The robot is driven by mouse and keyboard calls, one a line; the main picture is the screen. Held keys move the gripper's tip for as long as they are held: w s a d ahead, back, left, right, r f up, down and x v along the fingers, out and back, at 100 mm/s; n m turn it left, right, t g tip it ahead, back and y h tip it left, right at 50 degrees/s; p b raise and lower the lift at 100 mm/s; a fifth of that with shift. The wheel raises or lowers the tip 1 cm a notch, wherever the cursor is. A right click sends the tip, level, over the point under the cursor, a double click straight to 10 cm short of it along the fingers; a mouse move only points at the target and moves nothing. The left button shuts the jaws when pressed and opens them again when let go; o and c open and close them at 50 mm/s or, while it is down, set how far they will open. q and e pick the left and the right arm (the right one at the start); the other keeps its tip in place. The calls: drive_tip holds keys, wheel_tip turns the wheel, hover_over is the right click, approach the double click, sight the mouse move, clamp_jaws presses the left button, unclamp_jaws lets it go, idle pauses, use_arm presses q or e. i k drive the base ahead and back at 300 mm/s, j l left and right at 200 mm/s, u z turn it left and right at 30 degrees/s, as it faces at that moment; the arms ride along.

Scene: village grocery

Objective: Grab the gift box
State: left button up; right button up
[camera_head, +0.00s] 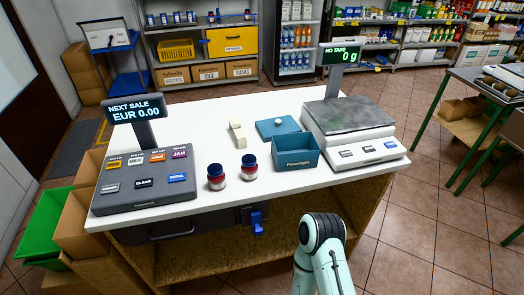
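An open teal box (295,152) with pale lettering on its front stands on the white counter (185,125), left of the scale. I take it to be the gift box. A flat teal piece with a pale knob, like a lid (268,130), lies flat on the counter just behind it. The inside of the box looks empty from here. A rounded pale section of one of my arms shows at the bottom, in front of the counter. Neither gripper is in view, and nothing touches the box.
Two dark jars with red bands (216,177) (249,168) stand left of the box. A cream block-like object (237,134) lies behind them. The scale (348,128) stands close on the right, the cash register (145,180) at left. A green crate (42,222) sits beside the counter.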

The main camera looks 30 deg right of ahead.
sight(294, 151)
drive_tip(key=k+l+u, duration=0.1)
drive_tip(key=l+u, duration=0.3)
drive_tip(key=k+l+u, duration=0.15)
drive_tip(key=l+u, duration=0.3)
drive_tip(key=k+l+u, duration=0.1)
drive_tip(key=l, duration=0.25)
drive_tip(key=k+l+u, duration=0.1)
drive_tip(key=l, duration=0.25)
drive_tip(key=k+l, duration=0.25)
drive_tip(key=l+u, duration=0.05)
drive_tip(key=l, duration=0.05)
